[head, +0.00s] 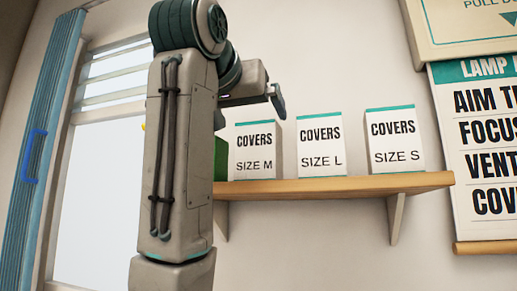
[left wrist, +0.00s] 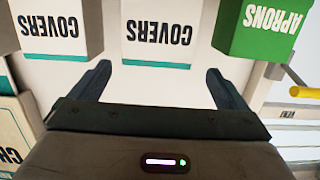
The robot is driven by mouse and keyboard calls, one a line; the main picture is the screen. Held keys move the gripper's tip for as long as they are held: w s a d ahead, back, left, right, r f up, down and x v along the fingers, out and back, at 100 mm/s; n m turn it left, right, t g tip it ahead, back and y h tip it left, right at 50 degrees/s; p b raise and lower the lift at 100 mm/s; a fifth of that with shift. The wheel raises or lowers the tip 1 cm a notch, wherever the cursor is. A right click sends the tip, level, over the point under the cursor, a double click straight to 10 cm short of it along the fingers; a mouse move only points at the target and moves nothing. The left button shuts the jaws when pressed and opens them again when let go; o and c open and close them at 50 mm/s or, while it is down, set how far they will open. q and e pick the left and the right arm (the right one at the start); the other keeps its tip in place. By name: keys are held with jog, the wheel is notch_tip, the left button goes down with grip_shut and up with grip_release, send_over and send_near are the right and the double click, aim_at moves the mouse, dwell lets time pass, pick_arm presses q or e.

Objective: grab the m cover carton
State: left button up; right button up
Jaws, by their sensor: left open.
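The size M covers carton (head: 255,152) is white with a teal top edge and stands upright on a wooden shelf (head: 340,188). It is the leftmost of the white cartons in the head view. In the left wrist view, which is upside down, the middle carton (left wrist: 158,28) beside the green one appears to be it, with its size line cut off. My left gripper (left wrist: 158,74) is open and empty, with its fingertips to either side of the carton's teal edge. In the head view the gripper (head: 276,98) shows just above the carton. My right gripper is not in view.
The size L carton (head: 320,146) and size S carton (head: 394,140) stand to the right on the shelf. A green aprons box (left wrist: 258,27) stands beside the M carton, mostly hidden behind my arm in the head view. A lamp poster (head: 480,150) hangs at right.

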aim_at(254, 122)
pick_arm(q)
jog(key=x, duration=0.3)
jog(key=shift+d+f, duration=0.2)
jog(key=shift+w+d+r+p, duration=0.1)
jog(key=shift+w+d+p, duration=0.15)
jog(key=shift+w+p, duration=0.65)
jog(key=shift+p+x, duration=0.4)
jog(key=shift+x, duration=0.65)
jog(key=shift+w+d+f, duration=0.25)
jog(key=shift+w+f, duration=0.05)
jog(key=shift+w, duration=0.05)
jog(key=shift+s+a+r, duration=0.1)
jog(key=shift+s, duration=0.1)
jog(key=shift+c, duration=0.5)
jog(key=c, duration=1.3)
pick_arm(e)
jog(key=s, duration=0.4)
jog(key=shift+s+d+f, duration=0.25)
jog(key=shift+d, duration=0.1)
pick_arm(q)
jog(key=shift+r, duration=0.1)
